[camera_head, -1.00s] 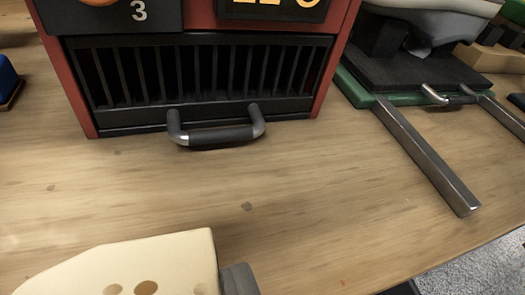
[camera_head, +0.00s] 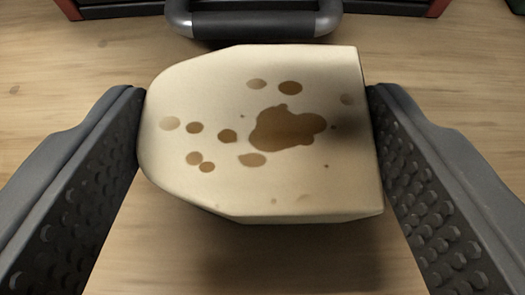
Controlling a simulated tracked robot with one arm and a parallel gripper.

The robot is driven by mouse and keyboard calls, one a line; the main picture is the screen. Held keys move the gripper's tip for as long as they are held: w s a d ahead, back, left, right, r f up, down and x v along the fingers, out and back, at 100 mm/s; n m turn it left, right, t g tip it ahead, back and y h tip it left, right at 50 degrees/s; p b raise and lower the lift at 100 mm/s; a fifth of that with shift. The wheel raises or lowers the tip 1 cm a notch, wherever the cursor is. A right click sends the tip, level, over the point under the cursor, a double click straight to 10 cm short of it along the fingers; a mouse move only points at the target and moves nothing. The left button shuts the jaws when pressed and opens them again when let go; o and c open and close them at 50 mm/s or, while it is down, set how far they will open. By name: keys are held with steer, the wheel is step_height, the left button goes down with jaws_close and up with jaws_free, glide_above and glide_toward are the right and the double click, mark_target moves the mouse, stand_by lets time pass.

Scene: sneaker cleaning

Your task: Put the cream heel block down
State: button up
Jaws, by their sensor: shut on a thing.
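The cream heel block (camera_head: 200,95) fills the middle of the view. It is rounded on the left, flat on the right, and has several brown stains on its top. My gripper (camera_head: 258,130) is shut on it, with one dark, studded finger against its left end and the other against its right end. A shadow shows on the wood just below the block. I cannot tell for certain whether the block touches the table.
The wooden table (camera_head: 65,65) is bare to the left and right of the block. A dark handle (camera_head: 255,24) on the front of a red and black unit (camera_head: 438,8) lies just beyond the block, close to its far edge. A small green thing shows at the top right corner.

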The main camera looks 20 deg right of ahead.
steer(key=shift+f, duration=0.1)
steer(key=o, duration=1)
steer(key=p+v, duration=0.3)
steer(key=v, duration=0.9)
